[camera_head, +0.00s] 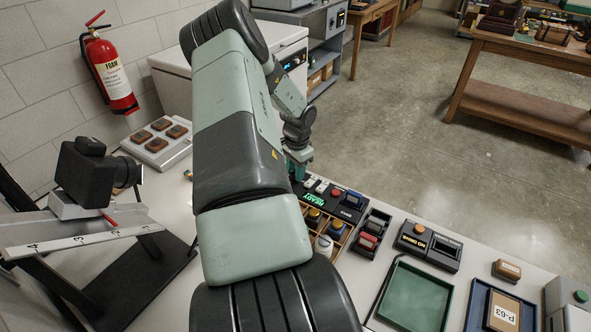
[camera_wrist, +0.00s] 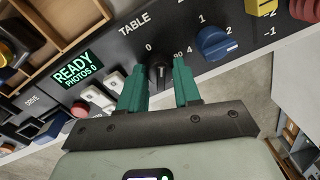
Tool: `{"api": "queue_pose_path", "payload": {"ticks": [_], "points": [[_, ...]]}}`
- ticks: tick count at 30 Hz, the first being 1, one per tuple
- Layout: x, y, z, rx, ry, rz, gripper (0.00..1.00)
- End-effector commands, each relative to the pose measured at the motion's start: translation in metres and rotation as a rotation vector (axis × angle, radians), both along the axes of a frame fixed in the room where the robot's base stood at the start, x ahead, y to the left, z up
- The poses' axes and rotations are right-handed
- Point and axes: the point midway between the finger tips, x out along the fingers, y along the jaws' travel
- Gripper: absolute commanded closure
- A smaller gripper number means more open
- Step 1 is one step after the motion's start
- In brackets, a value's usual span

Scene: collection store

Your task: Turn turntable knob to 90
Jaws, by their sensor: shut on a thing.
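The black turntable knob (camera_wrist: 160,73) sits on the dark control panel (camera_wrist: 118,52) under the word TABLE, with a 0 above it and a 90 to its upper right. My gripper (camera_wrist: 160,88) has its green fingers on either side of the knob and is shut on it. I cannot clearly tell which mark the knob points to. In the head view my gripper (camera_head: 298,165) is small, at the far end of the panel, and my arm hides part of the bench; the knob itself is hidden there.
A blue knob (camera_wrist: 215,42) is close right of my gripper. A lit READY, PHOTOS 0 display (camera_wrist: 77,73), white switches (camera_wrist: 97,98) and a red button (camera_wrist: 80,109) lie to its left. In the head view, a camera (camera_head: 88,170) on a stand and a green tray (camera_head: 413,297) share the bench.

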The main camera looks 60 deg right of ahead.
Motion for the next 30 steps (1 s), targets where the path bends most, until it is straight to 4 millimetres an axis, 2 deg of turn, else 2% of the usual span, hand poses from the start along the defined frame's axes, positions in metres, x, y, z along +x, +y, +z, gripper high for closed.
{"api": "queue_pose_path", "payload": {"ticks": [21, 30], "points": [[0.0007, 0.0019, 0.0002, 0.002, 0.000, -0.674, 0.98], [0.0014, 0.0024, 0.0000, 0.002, 0.000, -0.899, 0.98]]}}
